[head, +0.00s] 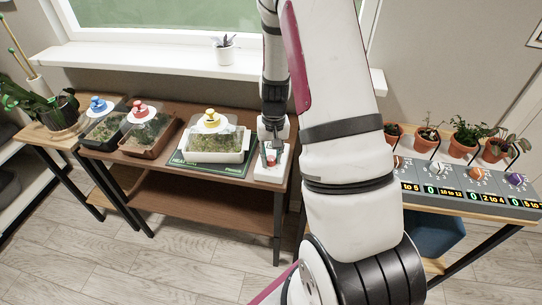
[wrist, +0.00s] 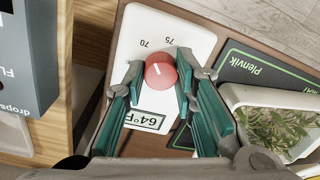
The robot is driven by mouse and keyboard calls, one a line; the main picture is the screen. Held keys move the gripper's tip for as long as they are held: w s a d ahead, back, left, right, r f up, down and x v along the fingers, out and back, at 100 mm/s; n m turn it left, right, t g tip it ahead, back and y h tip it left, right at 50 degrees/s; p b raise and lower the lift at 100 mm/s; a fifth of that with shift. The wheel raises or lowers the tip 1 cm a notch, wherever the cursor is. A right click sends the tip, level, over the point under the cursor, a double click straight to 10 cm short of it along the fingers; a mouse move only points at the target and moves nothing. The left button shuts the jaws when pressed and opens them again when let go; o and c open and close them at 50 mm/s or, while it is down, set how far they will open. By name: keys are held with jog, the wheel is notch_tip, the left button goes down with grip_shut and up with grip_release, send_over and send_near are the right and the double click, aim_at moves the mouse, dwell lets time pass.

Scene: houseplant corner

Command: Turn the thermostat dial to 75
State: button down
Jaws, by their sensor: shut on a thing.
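The thermostat is a white box (wrist: 190,38) at the right end of the brown table, and it also shows in the head view (head: 268,176). Its red round dial (wrist: 160,72) has a short white pointer mark, directed roughly toward the printed 70 and 75. Other scale marks are hidden by my fingers. The thermostat display (wrist: 145,120) appears upside down and reads about 64°F. My gripper (wrist: 159,75) has its teal-padded fingers on both sides of the dial, shut on it. In the head view my gripper (head: 271,150) is above the thermostat, partly hiding the dial.
A dark green heat mat (head: 185,168) carries a clear terrarium with a yellow knob (head: 211,115), close to the thermostat. Terrariums with blue and red knobs stand further left. A grey console (head: 430,190) with dials and potted plants is at the right.

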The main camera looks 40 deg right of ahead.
aim_at(273, 159)
jog(key=m, duration=0.3)
jog(key=shift+m, duration=2.2)
jog(key=c, duration=1.3)
grip_release()
notch_tip(273, 159, up, 12)
jog(key=shift+s, duration=0.25)
